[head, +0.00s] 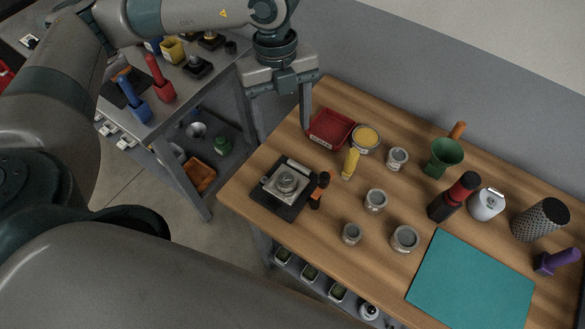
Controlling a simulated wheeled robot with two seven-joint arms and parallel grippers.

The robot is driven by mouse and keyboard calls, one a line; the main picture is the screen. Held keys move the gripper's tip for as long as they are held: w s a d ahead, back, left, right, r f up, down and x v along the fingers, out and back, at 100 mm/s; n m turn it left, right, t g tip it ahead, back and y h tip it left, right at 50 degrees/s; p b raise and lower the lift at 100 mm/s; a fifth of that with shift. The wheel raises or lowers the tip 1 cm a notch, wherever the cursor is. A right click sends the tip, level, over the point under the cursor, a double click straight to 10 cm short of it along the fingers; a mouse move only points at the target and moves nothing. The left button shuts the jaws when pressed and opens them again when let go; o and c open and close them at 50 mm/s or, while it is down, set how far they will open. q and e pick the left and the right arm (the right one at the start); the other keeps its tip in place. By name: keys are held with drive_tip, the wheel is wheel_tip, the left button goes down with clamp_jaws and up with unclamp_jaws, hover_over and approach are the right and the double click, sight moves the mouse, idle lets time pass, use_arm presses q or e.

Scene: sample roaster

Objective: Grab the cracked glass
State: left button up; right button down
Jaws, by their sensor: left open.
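Several small round vessels with grey contents stand on the wooden table (305,205): one at the back (397,158), one in the middle (375,200), one at the front left (351,233) and a wider one at the front right (404,238). They look like glass, but no crack can be made out at this size, so I cannot tell which is the cracked glass. My left gripper (284,130) is open and empty, pointing down near the table's back left corner, left of the red tray and apart from the vessels. My right gripper is not in view.
Near the vessels are a red tray (331,128), a yellow-filled round container (366,138), a yellow object (350,164), a scale-like device (285,187), a green funnel (444,155) and a red-topped dark bottle (453,197). A teal mat (472,284) lies clear at front right.

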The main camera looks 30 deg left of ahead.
use_arm(q)
drive_tip(key=b, duration=0.6)
hover_over(286, 177)
wheel_tip(286, 177, down, 12)
drive_tip(key=shift+r, duration=0.2)
drive_tip(key=shift+f, duration=0.15)
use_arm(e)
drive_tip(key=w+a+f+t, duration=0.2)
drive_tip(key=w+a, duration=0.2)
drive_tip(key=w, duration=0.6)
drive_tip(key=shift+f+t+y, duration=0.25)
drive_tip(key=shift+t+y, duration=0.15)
